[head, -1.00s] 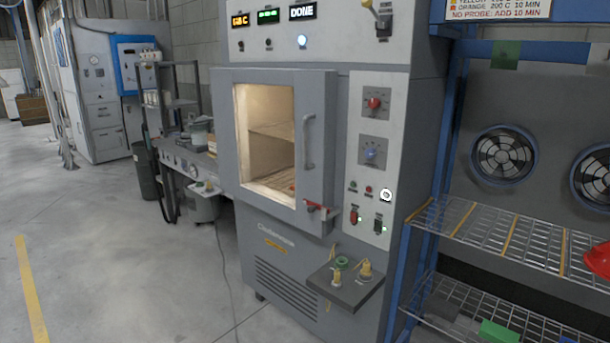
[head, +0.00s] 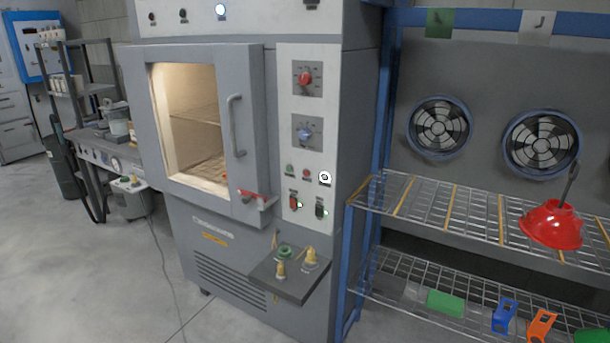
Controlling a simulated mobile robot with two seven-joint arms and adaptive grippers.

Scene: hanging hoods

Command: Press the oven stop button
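The grey oven (head: 212,240) stands left of centre with its windowed door closed and its chamber lit. On its right control panel (head: 297,250) are a red knob (head: 305,78), a blue knob (head: 305,133), a small green button (head: 290,169) and a small red button (head: 306,173). A white round marker (head: 325,177) sits right of the red button. Below are a red rocker switch (head: 294,202) and a dark one (head: 319,207). The labels are too small to read, so I cannot tell which is the stop button. Neither gripper is in view.
A small shelf (head: 290,284) with brass and green fittings juts from the oven's front. A wire rack (head: 470,215) with a red hood (head: 552,225) stands at right, before two fans. A cable (head: 165,260) lies on the floor.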

